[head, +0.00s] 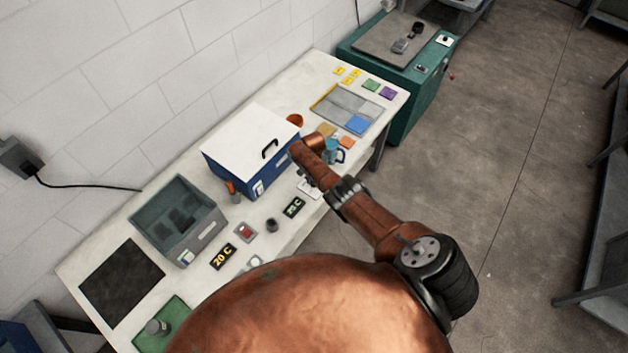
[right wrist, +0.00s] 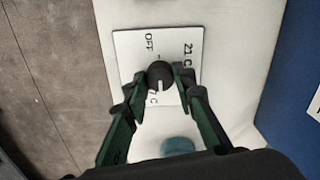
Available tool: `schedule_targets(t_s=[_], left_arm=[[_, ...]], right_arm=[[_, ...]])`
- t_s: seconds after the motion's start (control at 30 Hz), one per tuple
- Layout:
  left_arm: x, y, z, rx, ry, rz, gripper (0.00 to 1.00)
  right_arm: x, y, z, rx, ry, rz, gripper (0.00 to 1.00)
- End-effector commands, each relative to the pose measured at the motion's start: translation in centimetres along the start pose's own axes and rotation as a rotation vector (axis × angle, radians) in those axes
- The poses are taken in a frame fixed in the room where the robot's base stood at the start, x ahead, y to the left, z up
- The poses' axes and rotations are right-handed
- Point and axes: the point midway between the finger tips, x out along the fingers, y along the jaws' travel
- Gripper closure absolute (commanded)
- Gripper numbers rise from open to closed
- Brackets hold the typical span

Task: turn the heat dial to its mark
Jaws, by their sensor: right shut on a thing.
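The heat dial (right wrist: 160,75) is a dark round knob on a white plate (right wrist: 127,55) marked OFF, 21 C and a third label ending in 7 C, partly hidden. The knob's white line points down the picture, toward that third label. My right gripper (right wrist: 160,77) is shut on the knob, one finger on each side. In the head view, the plate (head: 311,188) lies near the table's front edge, in front of the blue box, and my right arm hides the knob. My left gripper is not in view.
The blue box (head: 262,178) with a white lid stands close behind the plate. A blue mug (head: 333,153) stands near my right gripper.

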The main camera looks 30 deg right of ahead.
Motion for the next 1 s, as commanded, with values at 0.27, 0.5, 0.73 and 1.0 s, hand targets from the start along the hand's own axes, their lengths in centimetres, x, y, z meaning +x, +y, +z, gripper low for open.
schedule_targets(t_s=[0.27,0.5,0.73,1.0], left_arm=[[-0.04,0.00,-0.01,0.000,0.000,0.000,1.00],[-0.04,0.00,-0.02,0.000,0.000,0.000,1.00],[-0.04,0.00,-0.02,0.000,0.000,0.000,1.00],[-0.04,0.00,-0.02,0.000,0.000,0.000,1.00]], right_arm=[[0.03,0.03,0.02,0.037,0.000,0.001,1.00],[0.02,0.03,-0.01,0.038,0.000,0.000,1.00],[0.00,0.02,-0.02,0.037,0.000,0.000,0.66],[-0.01,0.00,-0.03,0.036,0.000,0.000,0.58]])
